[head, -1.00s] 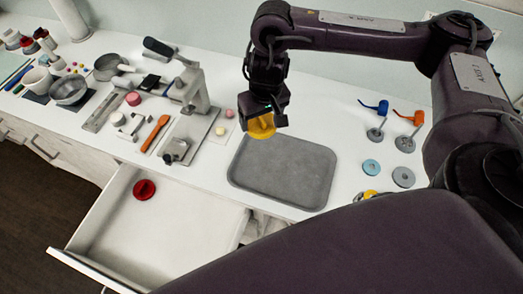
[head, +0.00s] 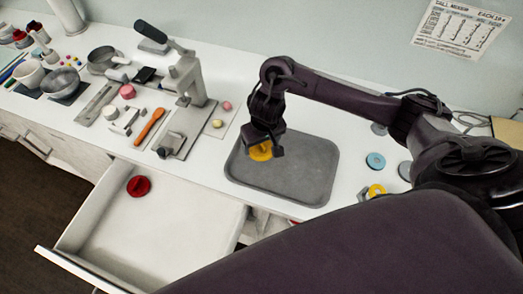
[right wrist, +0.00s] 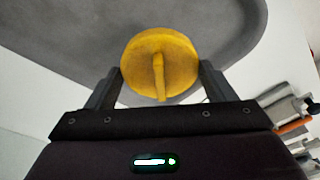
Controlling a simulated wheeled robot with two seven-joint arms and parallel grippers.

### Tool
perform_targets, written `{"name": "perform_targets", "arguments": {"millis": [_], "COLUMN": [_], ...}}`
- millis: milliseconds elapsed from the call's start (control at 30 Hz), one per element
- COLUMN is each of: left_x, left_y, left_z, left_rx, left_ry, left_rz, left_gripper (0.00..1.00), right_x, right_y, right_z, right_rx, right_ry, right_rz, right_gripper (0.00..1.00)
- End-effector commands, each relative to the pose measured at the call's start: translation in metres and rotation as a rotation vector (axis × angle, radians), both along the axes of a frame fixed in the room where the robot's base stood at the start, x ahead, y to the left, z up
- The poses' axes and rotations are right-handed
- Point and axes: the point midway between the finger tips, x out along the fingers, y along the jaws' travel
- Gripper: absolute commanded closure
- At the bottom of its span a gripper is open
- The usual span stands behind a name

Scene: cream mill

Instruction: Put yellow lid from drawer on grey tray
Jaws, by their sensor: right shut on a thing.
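The yellow lid (head: 261,152) is a round disc with a raised ridge handle. My right gripper (head: 266,146) is shut on it and holds it over the left part of the grey tray (head: 300,180). In the right wrist view the lid (right wrist: 160,60) sits between the two fingers (right wrist: 159,88), with the tray surface (right wrist: 60,25) behind it. I cannot tell whether the lid touches the tray. The drawer (head: 100,232) stands open below the counter, with a red lid (head: 139,186) in it. My left gripper is not in view.
A lever press (head: 185,80) stands left of the tray, with an orange-handled tool (head: 149,125) beside it. Blue (head: 375,160) and yellow (head: 377,190) rings lie right of the tray. The rest of the tray is clear.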

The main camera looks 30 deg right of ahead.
Motion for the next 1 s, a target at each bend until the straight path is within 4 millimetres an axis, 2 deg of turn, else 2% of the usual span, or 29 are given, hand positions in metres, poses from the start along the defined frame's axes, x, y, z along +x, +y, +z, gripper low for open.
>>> {"name": "perform_targets", "arguments": {"millis": [33, 200, 600, 633, 767, 800, 1000], "left_x": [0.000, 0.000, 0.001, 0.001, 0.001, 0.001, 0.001], "left_y": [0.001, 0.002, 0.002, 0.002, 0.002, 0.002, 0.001], "left_z": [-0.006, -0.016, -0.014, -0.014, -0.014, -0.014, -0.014], "left_rx": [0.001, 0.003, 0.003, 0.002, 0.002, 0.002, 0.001], "left_ry": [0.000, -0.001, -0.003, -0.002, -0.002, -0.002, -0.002], "left_rz": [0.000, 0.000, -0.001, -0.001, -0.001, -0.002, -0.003], "left_gripper": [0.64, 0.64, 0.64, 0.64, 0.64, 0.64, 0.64], "right_x": [-0.001, -0.001, -0.001, -0.001, 0.000, 0.000, 0.000], "right_y": [0.000, 0.001, 0.000, 0.000, 0.000, 0.000, 0.000], "right_z": [-0.010, -0.033, -0.037, -0.038, -0.037, -0.037, -0.037], "right_rx": [0.001, 0.002, 0.000, 0.000, 0.000, 0.000, 0.000], "right_ry": [0.004, 0.004, 0.002, 0.001, 0.001, 0.001, 0.001], "right_rz": [-0.001, -0.002, -0.001, -0.001, 0.000, 0.000, 0.000], "right_gripper": [0.45, 0.45, 0.45, 0.22, 0.05, 0.02, 0.02]}}
